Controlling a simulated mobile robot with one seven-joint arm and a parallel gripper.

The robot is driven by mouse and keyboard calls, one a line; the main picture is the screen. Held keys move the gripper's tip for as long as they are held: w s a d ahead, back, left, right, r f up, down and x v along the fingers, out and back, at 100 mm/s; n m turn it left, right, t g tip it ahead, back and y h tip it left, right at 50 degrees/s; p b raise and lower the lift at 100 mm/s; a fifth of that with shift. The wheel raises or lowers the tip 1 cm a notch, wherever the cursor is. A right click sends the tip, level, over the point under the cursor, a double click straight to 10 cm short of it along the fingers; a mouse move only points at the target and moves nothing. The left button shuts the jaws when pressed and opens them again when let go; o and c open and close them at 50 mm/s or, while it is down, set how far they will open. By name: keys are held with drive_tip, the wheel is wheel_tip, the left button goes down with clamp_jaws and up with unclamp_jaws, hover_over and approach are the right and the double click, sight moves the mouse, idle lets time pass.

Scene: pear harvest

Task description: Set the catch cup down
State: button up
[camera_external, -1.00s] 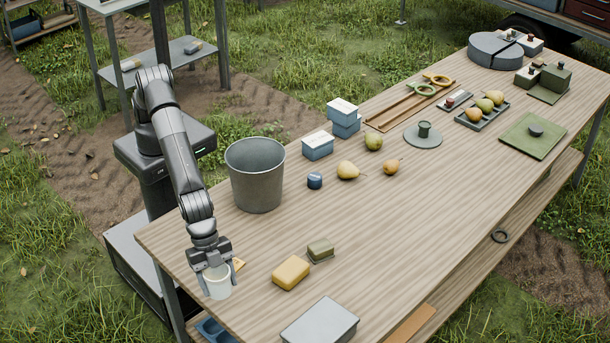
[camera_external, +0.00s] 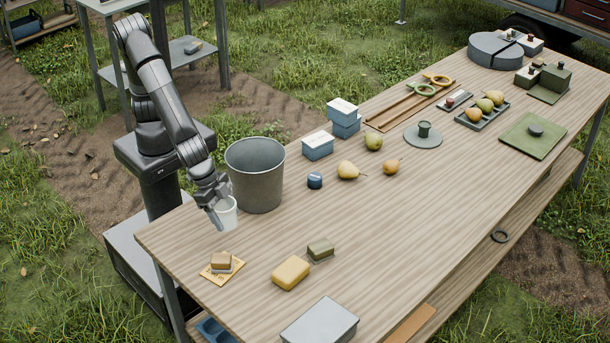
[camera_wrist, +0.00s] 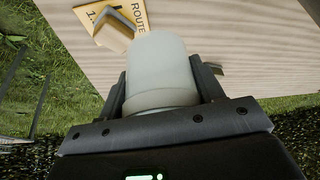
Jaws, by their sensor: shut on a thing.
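The catch cup (camera_external: 227,212) is a pale, translucent white cup. My gripper (camera_external: 216,208) is shut on it, near the table's left edge and just left of the grey bucket. In the wrist view the cup (camera_wrist: 159,68) sits between the two dark fingers (camera_wrist: 160,92). Its outer end points toward the wooden table (camera_wrist: 230,40). I cannot tell for certain whether the cup touches the table top.
The grey bucket (camera_external: 255,175) stands close to the right of the cup. A yellow card with a small brown block (camera_external: 221,261) lies in front, and a yellow sponge-like block (camera_external: 290,272) is to its right. Bare table lies between the cup and these blocks.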

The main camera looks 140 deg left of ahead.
sight(229, 208)
drive_tip(key=a, duration=0.1)
drive_tip(key=s+a, duration=0.1)
drive_tip(key=s+n, duration=0.1)
drive_tip(key=shift+a+f, duration=0.3)
drive_tip(key=shift+a, duration=0.1)
drive_tip(key=w+a+f, duration=0.2)
drive_tip(key=a, duration=0.1)
drive_tip(key=w+a+f, duration=0.2)
drive_tip(key=a, duration=0.1)
drive_tip(key=w+a+f, duration=0.1)
drive_tip(key=a+f, duration=0.1)
drive_tip(key=a, duration=0.1)
drive_tip(key=shift+w+a+f, duration=0.15)
drive_tip(key=shift+w+f, duration=0.1)
drive_tip(key=shift+w, duration=0.15)
drive_tip(key=shift+f, duration=2.05)
drive_tip(key=o, duration=1)
drive_tip(key=shift+f, duration=0.1)
drive_tip(key=shift+c, duration=0.2)
drive_tip(key=v, duration=1.2)
